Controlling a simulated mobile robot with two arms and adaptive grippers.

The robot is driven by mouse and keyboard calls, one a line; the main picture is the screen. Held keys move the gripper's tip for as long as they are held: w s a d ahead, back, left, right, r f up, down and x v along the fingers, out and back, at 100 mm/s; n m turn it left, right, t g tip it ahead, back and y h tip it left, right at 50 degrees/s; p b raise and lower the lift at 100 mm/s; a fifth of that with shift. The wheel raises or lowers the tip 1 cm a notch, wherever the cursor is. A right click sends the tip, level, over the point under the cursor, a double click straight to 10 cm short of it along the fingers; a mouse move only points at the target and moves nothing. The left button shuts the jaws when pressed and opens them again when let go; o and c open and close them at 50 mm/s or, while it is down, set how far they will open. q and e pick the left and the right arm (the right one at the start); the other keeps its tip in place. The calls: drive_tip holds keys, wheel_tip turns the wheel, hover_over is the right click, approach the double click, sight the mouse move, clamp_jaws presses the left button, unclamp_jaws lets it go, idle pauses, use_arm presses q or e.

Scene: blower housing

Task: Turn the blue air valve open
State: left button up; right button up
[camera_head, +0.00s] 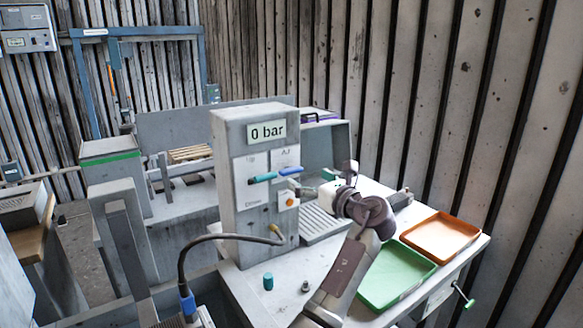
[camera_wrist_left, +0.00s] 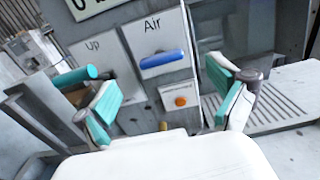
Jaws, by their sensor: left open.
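The blue air valve handle (camera_head: 290,170) sits on the front of the grey box, under the "0 bar" display (camera_head: 266,130). In the left wrist view the blue handle (camera_wrist_left: 163,58) lies nearly horizontal on the white plate marked "Air" (camera_wrist_left: 152,28). My left gripper (camera_head: 310,188) is in front of the box, to the right of the handle in the head view. In the left wrist view its teal-padded fingers (camera_wrist_left: 162,78) are spread wide and empty, with the handle between and beyond them, apart from both. My right gripper is not in view.
A teal handle (camera_head: 263,177) is left of the blue one, on the plate marked "Up". An orange button (camera_head: 288,200) is below. A cable (camera_head: 215,238) runs from the box. A green tray (camera_head: 397,272) and an orange tray (camera_head: 440,237) lie on the right.

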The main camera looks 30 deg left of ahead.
sight(294, 170)
use_arm(q)
drive_tip(key=p+x, duration=0.1)
drive_tip(key=x, duration=0.6)
drive_tip(key=shift+w+a, duration=0.15)
drive_tip(key=shift+a, duration=0.25)
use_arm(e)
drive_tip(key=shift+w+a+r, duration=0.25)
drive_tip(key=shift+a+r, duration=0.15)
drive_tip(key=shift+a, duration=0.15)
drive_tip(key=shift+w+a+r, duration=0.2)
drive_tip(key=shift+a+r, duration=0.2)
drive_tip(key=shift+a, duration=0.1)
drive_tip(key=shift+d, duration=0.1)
use_arm(q)
drive_tip(key=shift+c, duration=0.5)
drive_tip(key=c, duration=1)
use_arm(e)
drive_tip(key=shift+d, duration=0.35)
